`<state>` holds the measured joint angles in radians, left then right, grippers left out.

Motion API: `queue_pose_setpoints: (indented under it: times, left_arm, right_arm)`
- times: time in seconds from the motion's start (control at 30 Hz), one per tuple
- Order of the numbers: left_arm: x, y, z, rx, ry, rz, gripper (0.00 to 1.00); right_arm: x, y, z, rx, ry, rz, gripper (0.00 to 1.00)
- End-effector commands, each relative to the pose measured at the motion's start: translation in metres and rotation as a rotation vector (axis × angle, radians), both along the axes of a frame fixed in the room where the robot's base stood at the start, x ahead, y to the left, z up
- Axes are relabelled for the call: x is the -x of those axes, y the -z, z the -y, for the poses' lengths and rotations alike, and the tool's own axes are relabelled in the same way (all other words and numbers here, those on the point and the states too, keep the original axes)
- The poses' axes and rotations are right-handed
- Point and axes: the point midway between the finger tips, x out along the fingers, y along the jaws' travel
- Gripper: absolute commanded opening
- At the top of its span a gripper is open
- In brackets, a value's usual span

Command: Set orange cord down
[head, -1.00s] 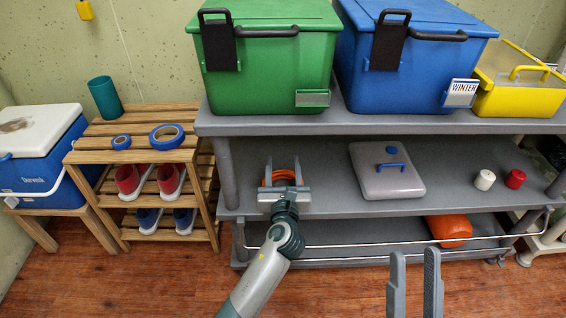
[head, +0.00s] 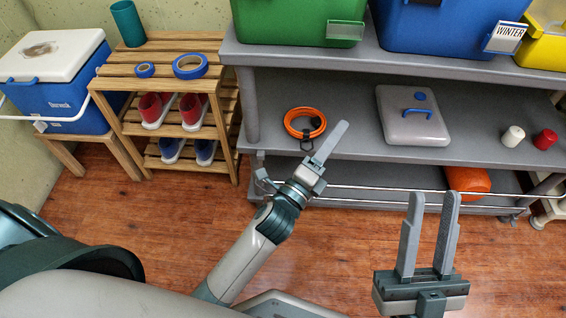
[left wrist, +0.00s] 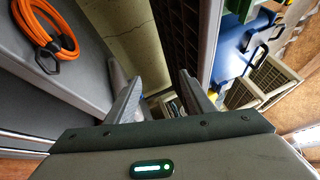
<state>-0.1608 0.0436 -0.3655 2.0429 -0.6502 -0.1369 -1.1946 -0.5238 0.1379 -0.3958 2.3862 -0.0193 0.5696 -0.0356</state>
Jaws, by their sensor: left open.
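The coiled orange cord (head: 290,124) lies flat on the middle grey shelf (head: 352,118), near its left end, with a dark clip at its front edge. It also shows at the top left of the left wrist view (left wrist: 66,28). My left gripper (head: 328,146) is in front of that shelf edge, just right of and nearer than the cord, apart from it. In the left wrist view its two fingers (left wrist: 160,88) are spread with nothing between them. My right gripper (head: 434,198) is open and empty over the floor, in front of the cart.
A grey lidded box (head: 410,125), a white jar (head: 513,136) and a red jar (head: 545,140) stand farther right on the shelf. An orange object (head: 467,180) lies below. A wooden shoe rack (head: 160,60) stands left. Rail (head: 370,190) runs along the lower shelf.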

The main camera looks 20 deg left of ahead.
Motion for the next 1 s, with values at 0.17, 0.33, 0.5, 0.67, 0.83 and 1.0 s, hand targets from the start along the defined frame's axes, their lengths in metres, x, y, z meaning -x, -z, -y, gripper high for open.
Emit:
queue_pose_setpoints:
  times: [0.17, 0.33, 0.5, 0.67, 0.83, 1.0]
  left_arm:
    - [0.076, -0.047, 0.013, 0.575, 0.289, -0.014, 0.48]
    - [0.147, -0.102, 0.002, 1.106, 0.583, -0.041, 0.48]
    - [0.199, -0.144, -0.023, 1.499, 0.830, -0.060, 0.48]
    - [0.222, -0.164, -0.040, 1.677, 0.958, -0.064, 0.48]
    - [0.227, -0.167, -0.043, 1.714, 0.986, -0.066, 0.48]
    - [0.226, -0.167, -0.043, 1.711, 0.983, -0.067, 0.48]
  right_arm:
    - [0.000, 0.000, 0.000, 0.000, 0.000, 0.000, 0.31]
    - [0.000, 0.000, 0.000, 0.000, 0.000, 0.000, 0.31]
    - [0.000, 0.000, 0.000, 0.000, 0.000, 0.000, 0.31]
    - [0.000, 0.000, 0.000, 0.000, 0.000, 0.000, 0.31]
    - [0.000, 0.000, 0.000, 0.000, 0.000, 0.000, 0.31]
    - [0.000, 0.000, 0.000, 0.000, 0.000, 0.000, 0.31]
